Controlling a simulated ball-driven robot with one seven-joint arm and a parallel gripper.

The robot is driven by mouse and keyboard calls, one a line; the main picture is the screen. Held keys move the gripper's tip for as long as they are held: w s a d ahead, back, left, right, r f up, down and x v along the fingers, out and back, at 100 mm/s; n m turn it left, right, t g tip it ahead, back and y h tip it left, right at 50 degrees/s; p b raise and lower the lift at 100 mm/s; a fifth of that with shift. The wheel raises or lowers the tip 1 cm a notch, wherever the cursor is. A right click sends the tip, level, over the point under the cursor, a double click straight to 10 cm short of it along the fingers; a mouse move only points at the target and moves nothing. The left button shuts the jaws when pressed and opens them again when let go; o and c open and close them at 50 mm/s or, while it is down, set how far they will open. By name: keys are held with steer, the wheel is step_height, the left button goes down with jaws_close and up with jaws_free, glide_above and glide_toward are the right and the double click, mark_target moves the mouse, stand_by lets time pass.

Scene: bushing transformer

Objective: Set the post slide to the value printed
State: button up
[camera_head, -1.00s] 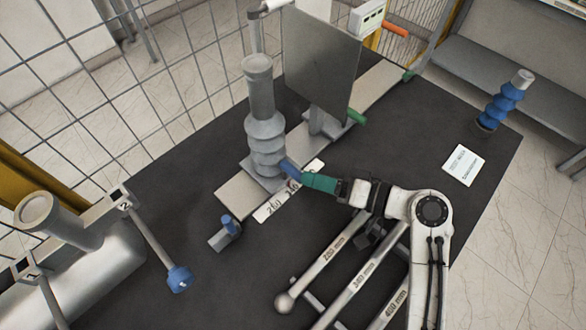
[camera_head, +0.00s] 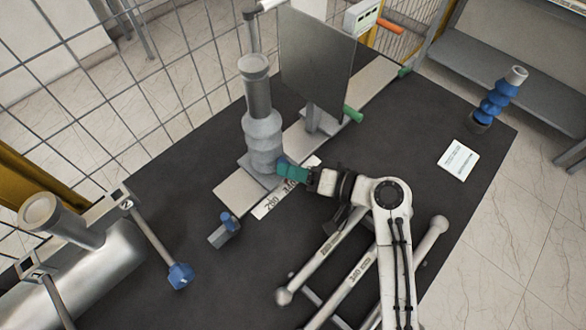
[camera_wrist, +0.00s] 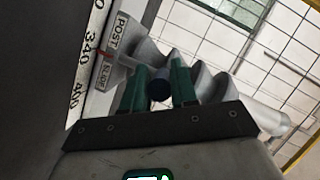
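The post slide carries a grey ribbed post (camera_head: 262,130) on a pale rail (camera_head: 238,190). Its white scale (camera_head: 268,205) reads 280 and 340 in the head view. In the wrist view, the POST SLIDE label (camera_wrist: 115,38) has a red pointer (camera_wrist: 103,54) near 340 on the scale, with 400 further down. My gripper (camera_head: 284,169) is at the base of the post.
A white printed card (camera_head: 458,160) lies at right, its text too small to read. A blue ribbed post (camera_head: 494,103) stands behind it. A grey plate (camera_head: 317,65) stands beside the post. Rods labelled 280 mm (camera_head: 325,255) and 340 mm (camera_head: 350,285) lie below my arm.

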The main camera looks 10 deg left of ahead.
jaws_close()
steer(key=w+d+b, duration=0.1)
steer(key=w+d, duration=0.1)
steer(key=w+d+b, duration=0.1)
steer(key=w+b, duration=0.1)
steer(key=shift+w+d, duration=0.35)
steer(key=shift+w, duration=0.05)
steer(key=shift+o, duration=2.2)
jaws_free()
steer(key=shift+a, duration=0.1)
